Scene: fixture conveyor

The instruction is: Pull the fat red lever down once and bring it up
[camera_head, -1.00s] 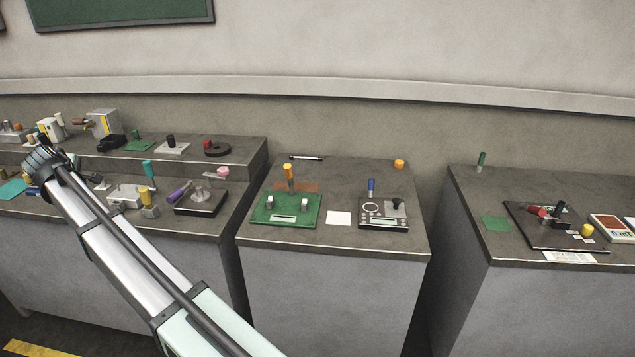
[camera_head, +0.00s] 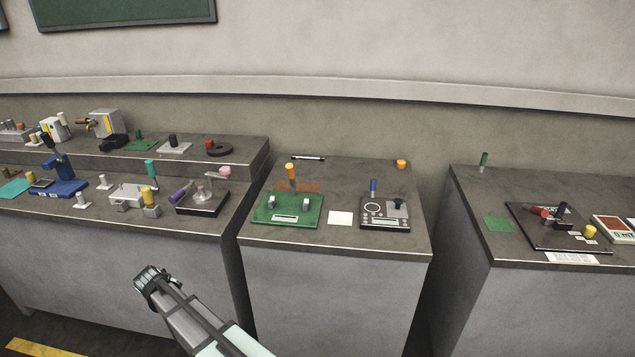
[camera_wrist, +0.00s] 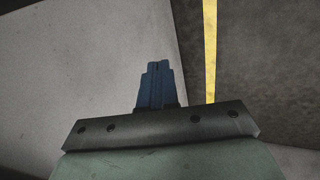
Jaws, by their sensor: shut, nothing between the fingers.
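A thick red lever (camera_head: 539,211) lies low on a dark plate (camera_head: 525,232) on the right-hand bench, with a yellow knob (camera_head: 587,230) on the same plate. A smaller red knob (camera_head: 209,144) stands at the back of the left counter; I cannot tell from here whether it is a lever. My gripper (camera_head: 147,278) is in front of the left counter, below its top edge, far to the left of the thick red lever. In the wrist view my gripper (camera_wrist: 157,68) has its blue fingers together, with nothing between them. No red lever shows in the wrist view.
The middle bench (camera_head: 340,245) carries a green board (camera_head: 270,212) with an orange lever and a dark panel (camera_head: 385,224) with a blue lever. The left counter (camera_head: 120,235) is crowded with levers and fixtures. Gaps separate the benches. A yellow floor line (camera_wrist: 210,50) shows.

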